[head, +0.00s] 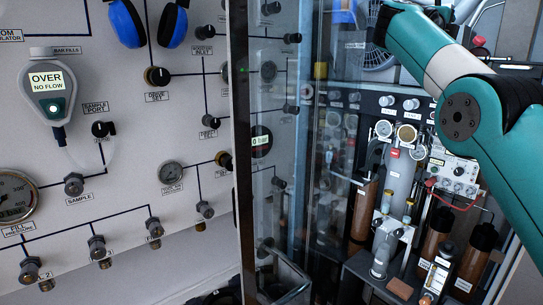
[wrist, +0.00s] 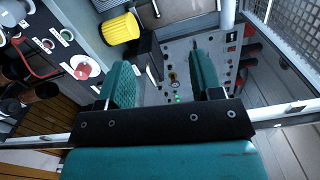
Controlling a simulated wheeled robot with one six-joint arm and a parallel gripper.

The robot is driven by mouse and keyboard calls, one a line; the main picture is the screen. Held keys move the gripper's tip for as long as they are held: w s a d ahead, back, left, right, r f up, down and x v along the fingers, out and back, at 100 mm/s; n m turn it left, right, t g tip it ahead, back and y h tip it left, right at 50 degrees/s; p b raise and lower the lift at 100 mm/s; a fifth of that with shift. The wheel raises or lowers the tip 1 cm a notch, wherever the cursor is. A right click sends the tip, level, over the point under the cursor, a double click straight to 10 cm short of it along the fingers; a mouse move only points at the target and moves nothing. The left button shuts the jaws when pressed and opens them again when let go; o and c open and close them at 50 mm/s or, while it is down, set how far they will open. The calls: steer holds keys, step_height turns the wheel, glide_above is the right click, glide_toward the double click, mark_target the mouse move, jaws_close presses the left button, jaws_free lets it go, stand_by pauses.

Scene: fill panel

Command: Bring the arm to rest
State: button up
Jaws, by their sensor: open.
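My arm (head: 451,72) comes in from the right edge in the head view and reaches up to the top edge, in front of the equipment bay. My gripper is not seen in the head view. In the wrist view my gripper (wrist: 162,76) shows two teal fingers set well apart. The gap between them is empty, and a panel with small knobs and a green light shows beyond it. I see nothing held, and cannot tell whether a fingertip touches anything.
A clear door (head: 272,150) stands edge-on left of my arm. A wall panel (head: 120,190) with gauges and valves fills the left. Brown cylinders (head: 362,210) and gauges crowd the bay below my arm. A yellow cylinder (wrist: 121,28) is near the left finger. Wire mesh (wrist: 290,32) is at right.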

steer(key=a+f+n+t+y, duration=0.1)
steer(key=a+f+n+y, duration=0.5)
steer(key=a+n+y, duration=0.6)
steer(key=s+a+f+n+g+y, duration=0.2)
steer(key=s+a+f+n+g, duration=0.1)
steer(key=s+a+f+n, duration=0.65)
steer(key=s+a+f+n+g+y, duration=0.1)
steer(key=s+f+n+g, duration=0.2)
steer(key=s, duration=0.9)
steer(key=s+a+f+n+g+y, duration=0.1)
steer(key=s+a+f+n+g, duration=0.1)
steer(key=s+f+n, duration=0.5)
steer(key=s+a+f+n+g+y, duration=0.1)
steer(key=s+f+n+g, duration=0.3)
steer(key=s, duration=1.4)
step_height(320, 180, down, 3)
steer(key=shift+s+a+n+g+y, duration=0.4)
steer(key=shift+a+n, duration=0.15)
